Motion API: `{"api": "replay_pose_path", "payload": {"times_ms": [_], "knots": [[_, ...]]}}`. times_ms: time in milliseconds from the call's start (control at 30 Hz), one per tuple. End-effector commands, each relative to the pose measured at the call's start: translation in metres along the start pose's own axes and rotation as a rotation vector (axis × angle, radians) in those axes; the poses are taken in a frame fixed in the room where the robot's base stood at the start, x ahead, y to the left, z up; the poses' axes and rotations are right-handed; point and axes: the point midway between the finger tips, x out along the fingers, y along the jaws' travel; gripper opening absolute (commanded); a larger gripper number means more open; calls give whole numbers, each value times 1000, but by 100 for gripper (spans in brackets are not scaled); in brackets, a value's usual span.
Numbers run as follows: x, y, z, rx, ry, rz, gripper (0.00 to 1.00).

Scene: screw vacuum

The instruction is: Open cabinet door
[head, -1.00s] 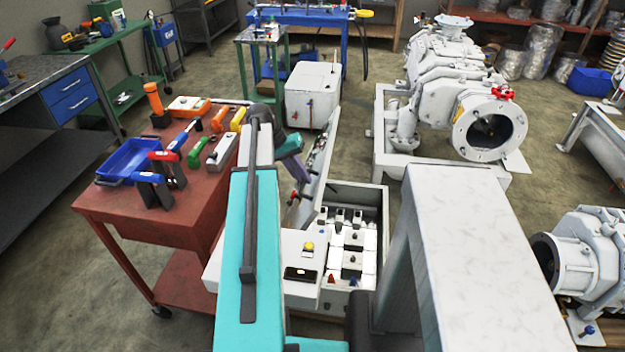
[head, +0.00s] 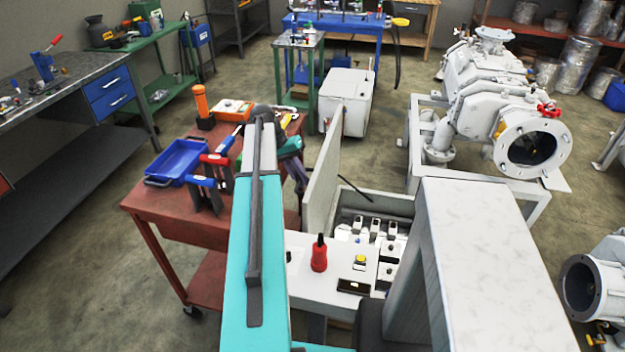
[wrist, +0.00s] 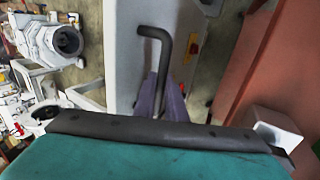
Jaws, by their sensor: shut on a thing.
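The white cabinet (head: 305,262) stands in front of me, with switches and modules showing inside it. Its door (head: 325,165) stands up at the left side of the opening, swung away from the interior. In the wrist view the grey door panel (wrist: 128,58) fills the middle, with a dark bent handle (wrist: 156,33) on it. My gripper (wrist: 167,92) has purple fingers closed around the straight lower part of the handle. In the head view my gripper (head: 293,160) is left of the door and partly hidden by my arm; its grip is not visible there.
A red-brown cart (head: 165,220) with a blue tray (head: 180,160) and tools stands close on the left. A red-handled object (head: 319,255) is on the cabinet's front ledge. A white box (head: 347,100) stands behind the door; pump machinery (head: 500,110) stands right.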

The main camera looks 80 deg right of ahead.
Motion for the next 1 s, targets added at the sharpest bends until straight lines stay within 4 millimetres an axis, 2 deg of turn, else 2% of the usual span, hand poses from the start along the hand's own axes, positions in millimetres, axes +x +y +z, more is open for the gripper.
{"api": "replay_pose_path", "payload": {"times_ms": [33, 167, 600, 633, 733, 1000], "knots": [[6, -7, 3, 0, -13, -6, 0], [6, -10, 2, 4, -16, -6, 0], [9, -4, -1, 17, -26, -5, 0], [9, -3, -1, 18, -26, -5, 13], [9, -2, -2, 19, -24, -4, 29], [6, 0, -4, 19, -18, -3, 29]]}}
